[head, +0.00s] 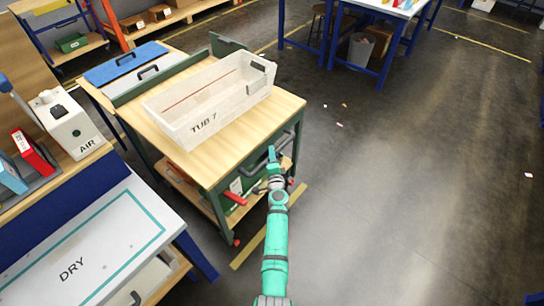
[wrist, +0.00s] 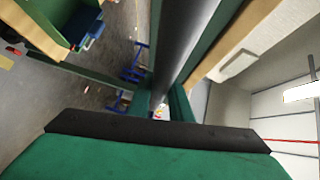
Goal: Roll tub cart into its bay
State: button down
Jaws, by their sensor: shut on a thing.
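The cart has a wooden top (head: 285,112), a green frame and a lower shelf, and stands at the centre left of the head view. A white tub marked TUB 7 (head: 212,108) sits on its top. My gripper (head: 272,160) is at the cart's near right side, shut on the grey handle bar (head: 255,168). In the wrist view the dark bar (wrist: 188,45) runs up from the gripper's black-padded green jaw (wrist: 160,130). The exact grip is partly hidden. Yellow floor tape (head: 268,228) lies just right of the cart's near wheel; I cannot tell the full outline of a bay.
A bench with a panel marked DRY (head: 85,255) stands at the near left, with a white AIR unit (head: 70,125) behind it. A blue-legged table (head: 385,45) stands at the back. Floor to the right is mostly clear.

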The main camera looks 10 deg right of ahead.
jog(key=shift+a, duration=0.1)
jog(key=c, duration=1.6)
grip_release()
jog(key=shift+w, duration=0.15)
jog(key=shift+a, duration=0.1)
jog(key=shift+s+d+r, duration=0.1)
jog(key=shift+s+d, duration=0.15)
jog(key=shift+s, duration=0.8)
jog(key=s, duration=0.3)
jog(key=s+r, duration=0.1)
jog(key=s, duration=0.4)
jog(key=shift+s+a+r, duration=0.15)
jog(key=shift+s+a, duration=0.2)
jog(key=shift+w+a, duration=0.1)
